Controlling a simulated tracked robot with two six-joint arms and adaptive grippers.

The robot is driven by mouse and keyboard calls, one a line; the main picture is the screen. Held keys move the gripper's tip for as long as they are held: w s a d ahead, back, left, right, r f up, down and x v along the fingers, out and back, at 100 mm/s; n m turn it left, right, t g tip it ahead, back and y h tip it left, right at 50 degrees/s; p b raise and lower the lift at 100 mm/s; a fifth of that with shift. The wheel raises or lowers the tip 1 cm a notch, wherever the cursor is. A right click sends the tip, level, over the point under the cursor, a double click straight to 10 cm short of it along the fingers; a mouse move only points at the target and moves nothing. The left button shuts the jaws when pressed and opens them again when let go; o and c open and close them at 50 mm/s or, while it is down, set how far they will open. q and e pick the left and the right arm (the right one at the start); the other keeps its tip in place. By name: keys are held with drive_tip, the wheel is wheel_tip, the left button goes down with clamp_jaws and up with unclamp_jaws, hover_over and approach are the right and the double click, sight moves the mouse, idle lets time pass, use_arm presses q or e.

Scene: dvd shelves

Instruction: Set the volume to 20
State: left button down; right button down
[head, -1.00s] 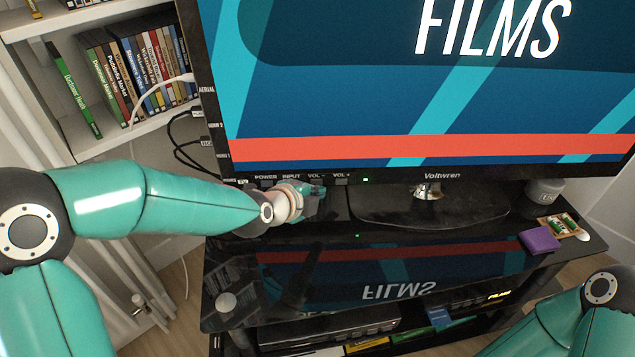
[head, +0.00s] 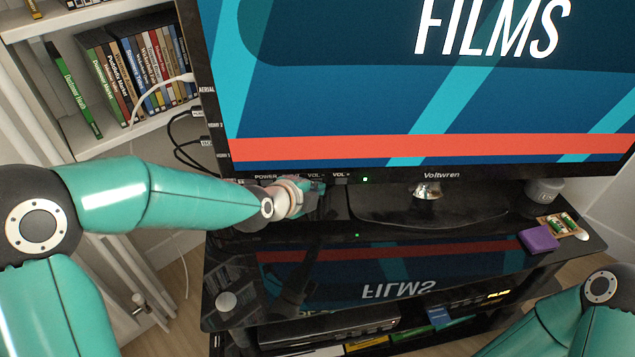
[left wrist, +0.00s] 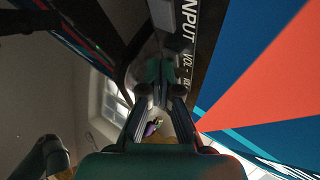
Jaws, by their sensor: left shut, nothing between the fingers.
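The television (head: 420,105) shows a "FILMS" screen, with no volume number in sight. Its lower bezel carries the labels POWER, INPUT, VOL - (head: 316,176) and VOL + (head: 341,175). My left gripper (head: 318,188) is shut and empty, just under the bezel near the VOL - label. In the left wrist view its closed fingers (left wrist: 161,72) point along the bezel's underside, beside the INPUT and VOL - labels (left wrist: 186,60). The buttons are mostly hidden by the gripper, and I cannot tell whether it touches one. My right gripper is out of view; only my right arm shows.
The television stands on a glossy black stand (head: 390,270). A purple box (head: 539,239) and a grey cylinder (head: 544,191) sit at its right. White shelves with DVDs (head: 150,65) and cables are at the left.

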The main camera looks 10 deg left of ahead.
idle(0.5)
use_arm(q)
drive_tip(key=shift+s+d+p, duration=0.2)
drive_tip(key=shift+s+p, duration=0.15)
drive_tip(key=shift+s, duration=0.3)
drive_tip(key=shift+s+d+p, duration=0.2)
drive_tip(key=shift+s, duration=0.6)
drive_tip(key=shift+s+d+p, duration=0.15)
drive_tip(key=shift+s+d, duration=0.1)
drive_tip(key=shift+s, duration=0.6)
drive_tip(key=shift+s+d+p, duration=0.2)
drive_tip(key=shift+s, duration=0.6)
idle(0.4)
drive_tip(key=s, duration=0.2)
drive_tip(key=s+d, duration=0.1)
drive_tip(key=shift+s+f+p, duration=0.1)
drive_tip(key=shift+s+p, duration=0.25)
drive_tip(key=shift+p, duration=0.05)
